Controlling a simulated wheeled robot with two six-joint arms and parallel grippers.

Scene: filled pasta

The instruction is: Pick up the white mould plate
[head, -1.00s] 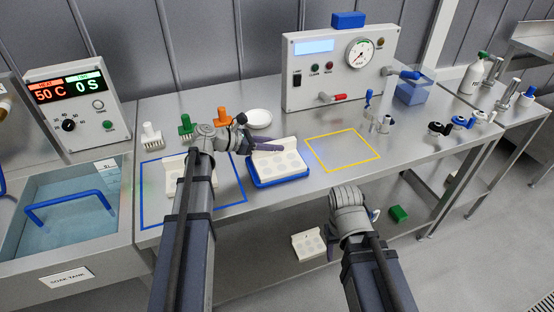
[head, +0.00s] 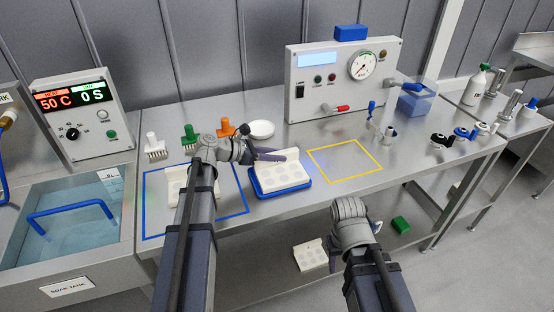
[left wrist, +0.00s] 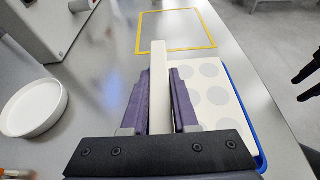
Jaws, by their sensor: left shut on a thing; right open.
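The white mould plate (head: 283,174), with grey round spots and a raised back strip, lies at the blue tray (head: 282,188) on the steel bench. It is level; I cannot tell any gap below it. My left gripper (head: 270,156) is shut on the raised strip. In the left wrist view the purple fingers (left wrist: 159,105) press the strip from both sides, and the plate's spotted face (left wrist: 212,90) is right of them. My right gripper (head: 352,240) is low at the bench front; its fingers are mostly hidden behind its wrist.
Another white plate (head: 178,190) lies inside the blue outline at left. A white bowl (head: 261,129) and several brushes stand behind. The yellow outline (head: 343,178) at right is empty. A gauge box (head: 342,80) stands at the back. A spotted plate (head: 308,256) lies on the lower shelf.

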